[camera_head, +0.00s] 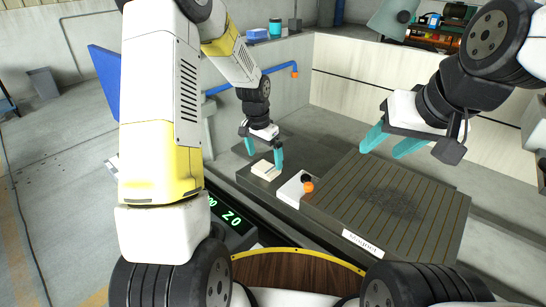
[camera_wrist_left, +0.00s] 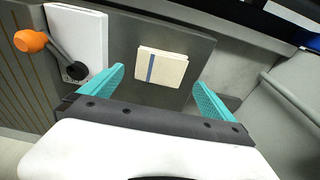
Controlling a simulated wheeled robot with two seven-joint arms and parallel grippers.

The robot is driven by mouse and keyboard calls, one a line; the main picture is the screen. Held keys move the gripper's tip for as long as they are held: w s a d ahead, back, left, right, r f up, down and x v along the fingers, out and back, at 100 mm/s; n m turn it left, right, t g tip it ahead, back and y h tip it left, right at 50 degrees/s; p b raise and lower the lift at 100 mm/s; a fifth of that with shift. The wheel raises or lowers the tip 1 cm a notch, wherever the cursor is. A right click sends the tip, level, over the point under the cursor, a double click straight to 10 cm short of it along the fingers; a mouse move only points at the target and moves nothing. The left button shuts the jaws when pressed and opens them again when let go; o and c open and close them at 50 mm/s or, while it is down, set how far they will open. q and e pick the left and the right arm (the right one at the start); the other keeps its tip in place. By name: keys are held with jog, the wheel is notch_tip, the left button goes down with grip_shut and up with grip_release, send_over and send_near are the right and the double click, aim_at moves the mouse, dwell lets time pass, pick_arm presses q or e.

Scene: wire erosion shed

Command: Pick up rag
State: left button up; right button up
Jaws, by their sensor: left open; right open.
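The rag (camera_head: 264,170) is a folded cream cloth lying flat on a dark grey plate (camera_head: 307,155). In the left wrist view the rag (camera_wrist_left: 162,67) shows a blue stripe and sits ahead of the fingertips, roughly centred between them. My left gripper (camera_head: 265,154) is open and empty, pointing down above the rag; its teal fingers (camera_wrist_left: 160,80) also show in the wrist view. My right gripper (camera_head: 382,149) is open and empty, held above the slotted bed to the right.
A white block with an orange-knobbed lever (camera_head: 308,187) stands right of the rag. A low wall with a blue pipe (camera_head: 270,70) runs behind, with a blue container (camera_head: 257,34) on top. A green-lit display (camera_head: 230,216) is in front.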

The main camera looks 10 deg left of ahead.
aim_at(266, 167)
pick_arm(q)
jog(key=f, duration=0.4)
jog(key=shift+w+d+f, duration=0.15)
jog(key=shift+w+f, duration=0.1)
jog(key=shift+f, duration=0.1)
jog(key=c, duration=1.3)
jog(key=shift+r, duration=0.1)
